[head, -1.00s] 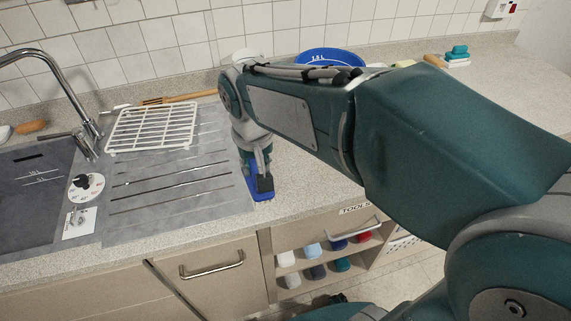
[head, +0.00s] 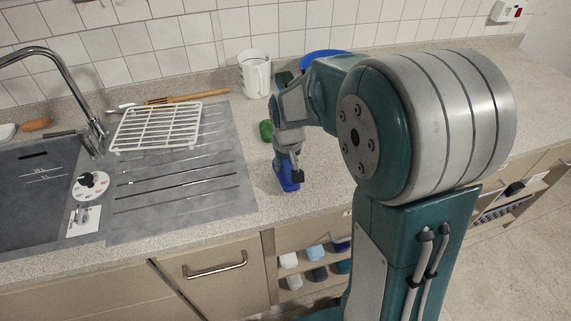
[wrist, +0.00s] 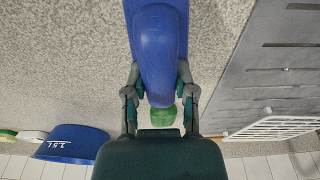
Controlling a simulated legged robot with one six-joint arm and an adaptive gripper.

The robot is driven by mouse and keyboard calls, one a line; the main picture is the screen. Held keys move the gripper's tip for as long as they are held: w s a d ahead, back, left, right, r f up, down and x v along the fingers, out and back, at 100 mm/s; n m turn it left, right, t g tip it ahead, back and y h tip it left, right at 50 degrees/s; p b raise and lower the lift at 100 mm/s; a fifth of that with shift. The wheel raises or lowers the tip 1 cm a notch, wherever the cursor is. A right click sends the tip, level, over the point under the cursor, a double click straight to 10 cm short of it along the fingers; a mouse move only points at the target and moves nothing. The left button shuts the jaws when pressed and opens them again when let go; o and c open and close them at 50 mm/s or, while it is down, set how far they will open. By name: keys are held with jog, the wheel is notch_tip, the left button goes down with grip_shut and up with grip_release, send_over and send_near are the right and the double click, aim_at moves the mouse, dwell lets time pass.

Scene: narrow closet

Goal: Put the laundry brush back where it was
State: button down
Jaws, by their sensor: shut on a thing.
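The laundry brush appears to be the blue object (head: 286,177) at the front part of the counter, right of the sink's grey drainboard. In the wrist view the blue brush (wrist: 158,45) fills the top middle, its rounded end toward me. My gripper (head: 290,168) points down at it, and in the wrist view both fingers of my gripper (wrist: 159,88) close on its sides. I cannot tell whether the brush touches the counter or hangs just above it. Its underside is hidden.
A green object (head: 266,131) lies behind the brush. A white jug (head: 255,74) and a blue basin (wrist: 70,145) stand near the tiled wall. A white rack (head: 157,127) sits on the drainboard (head: 180,210). Open shelves (head: 312,268) with several containers are below. The right counter is clear.

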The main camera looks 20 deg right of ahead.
aim_at(288, 166)
jog(key=shift+d+f, duration=0.2)
jog(key=shift+c, duration=2.2)
grip_release()
jog(key=shift+a, duration=0.1)
jog(key=shift+r, duration=0.1)
jog(key=r, duration=0.3)
jog(key=s+r, duration=0.1)
jog(key=r, duration=0.7)
jog(key=shift+s, duration=0.3)
jog(key=s+r+t, duration=0.1)
jog(key=s+t, duration=0.1)
jog(key=s, duration=0.7)
jog(key=s+r+t, duration=0.2)
jog(key=s, duration=0.8)
jog(key=shift+s+r, duration=0.15)
jog(key=shift+r, duration=0.15)
